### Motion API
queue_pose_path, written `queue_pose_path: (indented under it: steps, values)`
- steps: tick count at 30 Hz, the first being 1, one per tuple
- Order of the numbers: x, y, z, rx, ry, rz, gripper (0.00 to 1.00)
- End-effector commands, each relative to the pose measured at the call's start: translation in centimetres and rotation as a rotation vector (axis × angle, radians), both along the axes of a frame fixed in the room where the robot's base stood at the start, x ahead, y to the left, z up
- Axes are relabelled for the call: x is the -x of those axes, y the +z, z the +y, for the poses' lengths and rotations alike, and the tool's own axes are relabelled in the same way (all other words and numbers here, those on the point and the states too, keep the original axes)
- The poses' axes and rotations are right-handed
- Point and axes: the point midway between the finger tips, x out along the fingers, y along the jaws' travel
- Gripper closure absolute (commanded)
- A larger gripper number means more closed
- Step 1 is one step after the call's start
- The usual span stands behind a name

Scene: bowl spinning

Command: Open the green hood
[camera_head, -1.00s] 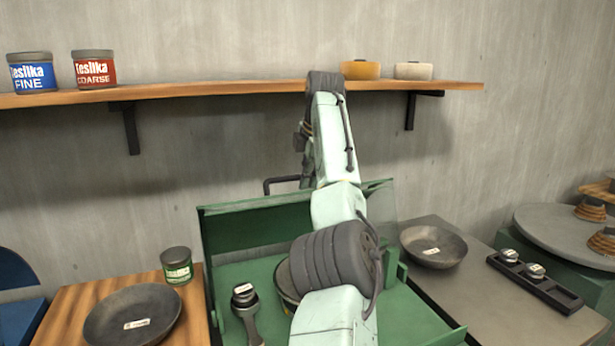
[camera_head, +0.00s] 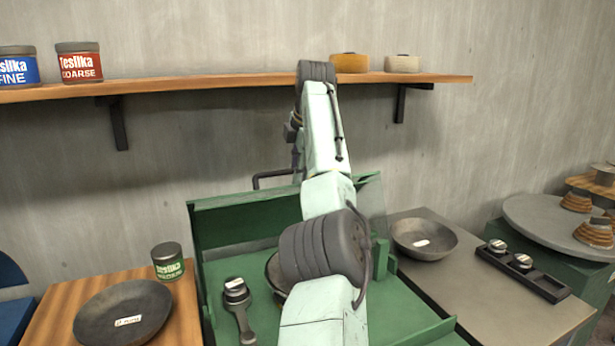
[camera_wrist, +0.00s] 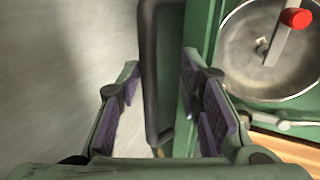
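The green hood (camera_head: 225,222) shows as an upright green panel at the back of a green box, whose inside is visible from the front. Its dark bar handle (camera_head: 262,181) sticks out behind the panel's top edge. In the wrist view the handle (camera_wrist: 160,35) runs lengthwise between the two purple-padded fingers of my gripper (camera_wrist: 161,85). The fingers are spread, with gaps visible on both sides of the bar. In the head view my arm hides the gripper and part of the hood.
A bowl (camera_head: 275,268), partly hidden by my arm, and a dark tool (camera_head: 240,308) are in the green box. A dark bowl (camera_head: 100,318) and green can (camera_head: 168,262) stand left; another bowl (camera_head: 424,240) stands right. A wooden shelf (camera_head: 220,84) crosses behind my arm.

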Motion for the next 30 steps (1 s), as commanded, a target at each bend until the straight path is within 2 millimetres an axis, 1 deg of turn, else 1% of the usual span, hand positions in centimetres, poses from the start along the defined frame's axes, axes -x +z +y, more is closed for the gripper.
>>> queue_pose_path:
  steps: [1, 6, 11, 13, 17, 27, 30]
  values:
    - [0.2, 0.6, -0.2, 0.000, -0.001, -0.003, 0.67]
    - [1.0, 1.1, -1.2, -0.002, -0.014, -0.021, 0.67]
    - [2.4, 0.8, -1.3, 0.002, -0.006, -0.013, 0.67]
    - [3.1, 0.2, -1.2, 0.006, 0.002, 0.000, 0.67]
    - [4.8, 0.3, -1.6, 0.000, 0.003, -0.001, 0.67]
    - [9.7, 0.5, -3.4, 0.003, -0.002, -0.004, 0.67]
    - [10.7, 0.5, -3.6, 0.002, -0.001, -0.004, 0.67]
